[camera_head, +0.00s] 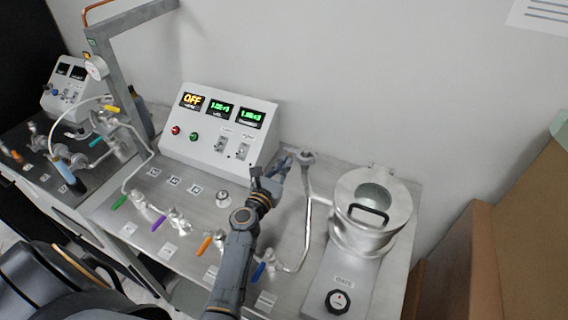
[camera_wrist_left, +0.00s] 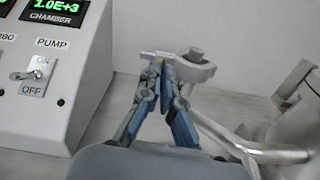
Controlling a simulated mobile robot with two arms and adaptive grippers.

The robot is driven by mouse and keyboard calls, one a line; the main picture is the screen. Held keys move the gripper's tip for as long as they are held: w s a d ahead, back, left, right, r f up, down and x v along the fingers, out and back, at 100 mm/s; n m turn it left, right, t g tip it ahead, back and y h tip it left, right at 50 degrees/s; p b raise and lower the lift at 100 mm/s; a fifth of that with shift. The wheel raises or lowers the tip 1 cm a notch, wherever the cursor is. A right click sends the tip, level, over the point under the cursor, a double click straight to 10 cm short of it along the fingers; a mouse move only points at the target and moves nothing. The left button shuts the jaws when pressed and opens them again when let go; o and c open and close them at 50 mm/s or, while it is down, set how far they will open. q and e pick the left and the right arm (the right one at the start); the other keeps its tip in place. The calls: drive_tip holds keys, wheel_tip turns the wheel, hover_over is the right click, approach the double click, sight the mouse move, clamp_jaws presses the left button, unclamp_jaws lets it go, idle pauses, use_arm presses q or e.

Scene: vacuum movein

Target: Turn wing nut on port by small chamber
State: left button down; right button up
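The small chamber (camera_head: 372,212) is a round metal vessel with a black handle on its lid, at the right of the bench. A pipe runs from its side to a port with a round clamp (camera_head: 306,157), which also shows in the left wrist view (camera_wrist_left: 196,68). The light grey wing nut (camera_wrist_left: 155,54) sits at the clamp's left side. My left gripper (camera_head: 281,168) is at the port, left of the clamp. In the left wrist view its fingertips (camera_wrist_left: 159,68) are drawn close together at the wing nut, which they partly hide. My right gripper is out of view.
The control box (camera_head: 218,132) with displays and switches stands just left of the gripper. Valves with coloured handles, such as an orange one (camera_head: 205,245) and a blue one (camera_head: 258,271), line the bench front. A cardboard box (camera_head: 520,240) is at the right.

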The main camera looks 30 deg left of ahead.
use_arm(q)
drive_tip(key=shift+r, duration=0.1)
drive_tip(key=c, duration=1.7)
unclamp_jaws()
drive_tip(key=shift+c, duration=0.2)
